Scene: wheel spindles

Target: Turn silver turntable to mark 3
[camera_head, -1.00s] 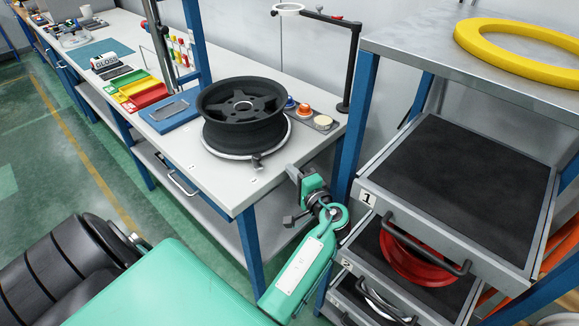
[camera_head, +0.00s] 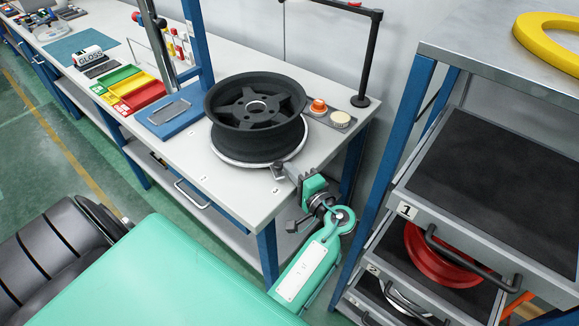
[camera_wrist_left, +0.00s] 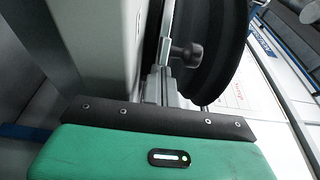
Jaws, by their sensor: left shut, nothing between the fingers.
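The silver turntable (camera_head: 232,160) lies on the workbench as a thin pale disc under a black wheel rim (camera_head: 256,115). Its small dark handle (camera_head: 278,170) sticks out at the front edge. My left gripper (camera_head: 294,178) is at the bench corner, just right of the handle; whether they touch is hard to tell. In the left wrist view, the fingers (camera_wrist_left: 163,82) are together and empty, with the dark knob of the handle (camera_wrist_left: 188,54) close beside them. Small mark labels lie on the bench near the handle, too small to read. My right gripper is not in view.
A blue tray (camera_head: 168,116), coloured bins (camera_head: 128,90) and a panel with an orange button (camera_head: 319,106) sit on the bench. A blue post stands behind the wheel. A drawer rack (camera_head: 490,180) with a red wheel (camera_head: 440,258) stands to the right.

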